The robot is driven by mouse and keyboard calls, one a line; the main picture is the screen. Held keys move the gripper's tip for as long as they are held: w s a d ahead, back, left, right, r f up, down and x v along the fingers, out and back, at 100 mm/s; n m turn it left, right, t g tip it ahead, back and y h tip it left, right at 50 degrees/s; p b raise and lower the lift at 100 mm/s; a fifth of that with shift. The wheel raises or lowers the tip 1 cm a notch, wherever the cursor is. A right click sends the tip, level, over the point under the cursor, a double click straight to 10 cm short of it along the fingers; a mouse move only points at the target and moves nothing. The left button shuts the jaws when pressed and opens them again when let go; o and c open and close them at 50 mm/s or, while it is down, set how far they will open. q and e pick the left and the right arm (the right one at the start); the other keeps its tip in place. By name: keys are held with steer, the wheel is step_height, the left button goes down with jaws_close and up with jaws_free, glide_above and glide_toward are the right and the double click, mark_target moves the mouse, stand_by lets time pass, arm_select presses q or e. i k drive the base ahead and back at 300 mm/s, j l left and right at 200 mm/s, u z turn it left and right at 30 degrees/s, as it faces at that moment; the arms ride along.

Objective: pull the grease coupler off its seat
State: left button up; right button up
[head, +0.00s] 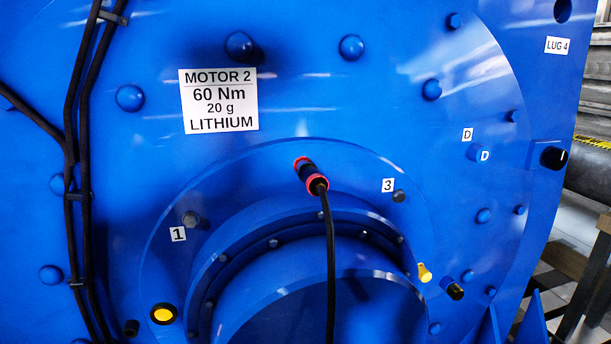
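The grease coupler (312,176) is a short black cylinder with red rings at both ends. It sits on the blue motor face above the central hub, between the labels 1 and 3, tilted down to the right. A black hose (331,265) hangs from its lower end and runs down across the hub out of the picture. Its seat is hidden behind it. Neither of my grippers shows in the head view.
Black cables (72,150) run down the left side. The motor face carries bolts, a label plate (219,100), a yellow plug (163,314), a yellow fitting (424,273) and a black knob (553,158). The area around the coupler is clear.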

mark_target(308, 173)
steer(key=k+z, duration=0.4)
steer(key=k+l+z, duration=0.15)
steer(key=z, duration=0.2)
steer(key=k+l+z, duration=0.15)
steer(key=z, duration=0.25)
steer(key=k+l, duration=0.05)
steer(key=k, duration=0.05)
